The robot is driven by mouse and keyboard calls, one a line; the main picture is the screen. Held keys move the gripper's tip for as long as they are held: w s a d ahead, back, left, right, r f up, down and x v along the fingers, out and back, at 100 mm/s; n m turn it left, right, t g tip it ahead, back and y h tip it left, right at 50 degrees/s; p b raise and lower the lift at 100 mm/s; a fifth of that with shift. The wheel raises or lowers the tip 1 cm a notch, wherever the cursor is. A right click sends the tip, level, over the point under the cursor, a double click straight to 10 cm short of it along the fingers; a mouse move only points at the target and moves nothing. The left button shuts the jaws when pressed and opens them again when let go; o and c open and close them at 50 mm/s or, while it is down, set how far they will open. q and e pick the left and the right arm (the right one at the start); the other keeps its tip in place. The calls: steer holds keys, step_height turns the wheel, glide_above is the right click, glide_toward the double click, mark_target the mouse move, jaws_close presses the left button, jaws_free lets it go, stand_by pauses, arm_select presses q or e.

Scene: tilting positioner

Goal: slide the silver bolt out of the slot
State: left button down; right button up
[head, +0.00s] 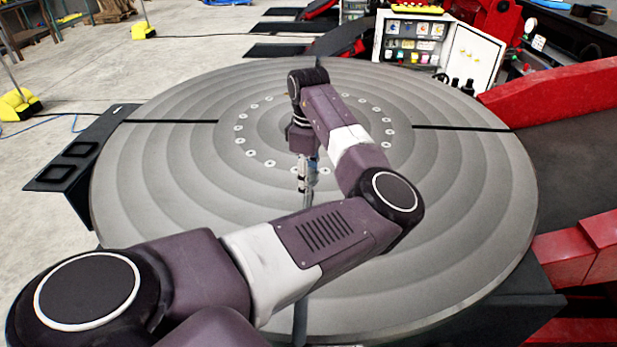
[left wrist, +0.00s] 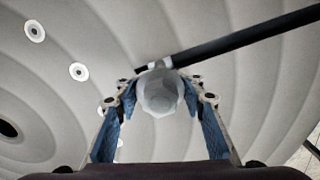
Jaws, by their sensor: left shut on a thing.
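The silver bolt (left wrist: 159,93) shows in the left wrist view as a pale hexagonal head between my left gripper's fingers. My left gripper (head: 308,180) reaches down over the round grey table, a little in front of its centre. Its blue-padded fingers are shut on the bolt, one on each side of the head. The dark slot (left wrist: 245,38) runs from beside the bolt head to the upper right in the wrist view. In the head view the front slot (head: 300,322) shows below my forearm; my arm hides part of it.
The round table (head: 470,220) has a ring of small holes around its centre and more slots at left and right. Red machine parts (head: 560,95) stand at the right. An open white cabinet (head: 440,45) stands behind. The table top around the gripper is otherwise clear.

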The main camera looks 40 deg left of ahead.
arm_select(q)
steer(key=shift+w+a+r, duration=0.15)
steer(key=shift+r, duration=0.25)
steer(key=shift+s+d+p, duration=0.45)
steer(key=shift+p, duration=0.15)
steer(key=s+d+p, duration=0.4)
steer(key=s, duration=0.1)
steer(key=shift+d+f, duration=0.15)
steer(key=shift+d, duration=0.1)
stand_by(0.6)
steer(key=shift+s+f+p, duration=0.1)
steer(key=shift+s+p, duration=0.05)
steer(key=shift+p, duration=0.6)
steer(key=shift+d, duration=0.1)
